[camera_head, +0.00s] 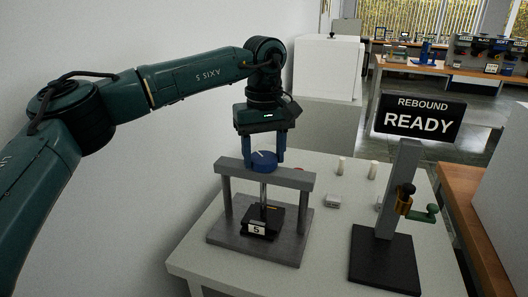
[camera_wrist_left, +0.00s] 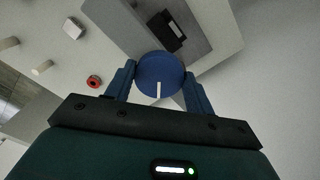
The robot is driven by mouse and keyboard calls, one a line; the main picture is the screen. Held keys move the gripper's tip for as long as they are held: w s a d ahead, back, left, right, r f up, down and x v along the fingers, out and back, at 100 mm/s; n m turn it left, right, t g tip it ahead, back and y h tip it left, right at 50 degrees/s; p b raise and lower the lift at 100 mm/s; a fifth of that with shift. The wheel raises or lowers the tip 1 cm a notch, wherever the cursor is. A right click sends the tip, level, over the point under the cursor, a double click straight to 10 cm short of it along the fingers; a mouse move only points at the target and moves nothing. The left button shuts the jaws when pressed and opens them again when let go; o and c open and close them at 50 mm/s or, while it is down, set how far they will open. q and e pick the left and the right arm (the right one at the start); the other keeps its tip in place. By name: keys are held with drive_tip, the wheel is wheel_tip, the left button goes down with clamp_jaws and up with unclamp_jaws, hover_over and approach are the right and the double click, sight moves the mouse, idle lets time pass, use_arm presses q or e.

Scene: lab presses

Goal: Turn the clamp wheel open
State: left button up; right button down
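The blue clamp wheel (camera_head: 264,161) sits on top of a grey press frame (camera_head: 272,177), above its screw (camera_head: 263,193). A white line marks the wheel. My left gripper (camera_head: 264,157) points down from above, one blue finger on each side of the wheel. In the left wrist view the round wheel (camera_wrist_left: 160,75) fills the space between the fingertips (camera_wrist_left: 160,78), which appear to touch its rim; its white mark points toward the palm. Under the screw is a black block (camera_head: 264,219) with a label "5". My right gripper is not in view.
To the right stands another press (camera_head: 404,165) with a green crank handle (camera_head: 427,214) and a "REBOUND READY" sign (camera_head: 419,117). Two pale cylinders and a small light block (camera_head: 333,202) lie behind on the white table (camera_head: 205,240). A wall is close on the left.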

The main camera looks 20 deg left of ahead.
use_arm(q)
drive_tip(key=c, duration=0.4)
drive_tip(key=shift+c, duration=0.2)
